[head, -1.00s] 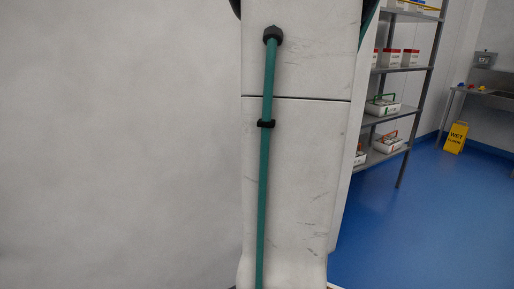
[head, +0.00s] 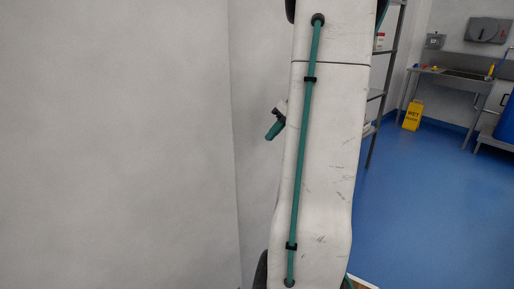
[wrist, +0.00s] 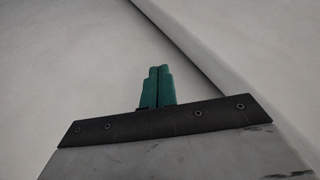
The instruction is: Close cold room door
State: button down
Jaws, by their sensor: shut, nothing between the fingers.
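A large pale, flat surface (head: 110,150) fills the left of the head view and ends at a vertical edge. A second pale surface (head: 256,70) lies beyond that edge. I cannot tell which of them, if either, is the cold room door; no handle or latch shows. My gripper (head: 271,133) shows in part at the left of my arm, its teal fingertips in front of the second surface. In the wrist view my gripper (wrist: 155,72) is shut and empty, with its fingers together. Pale surfaces and a slanting edge lie beyond it; contact cannot be told.
Blue floor (head: 420,210) is open on the right. A metal shelf rack (head: 380,95) is partly hidden by my arm. A blue container (head: 505,125) is at the right edge.

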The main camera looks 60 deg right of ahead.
jog(key=w+a+f, duration=0.6)
jog(key=a+f, duration=0.1)
jog(key=a, duration=0.1)
jog(key=shift+w+f, duration=0.25)
jog(key=shift+f, duration=0.05)
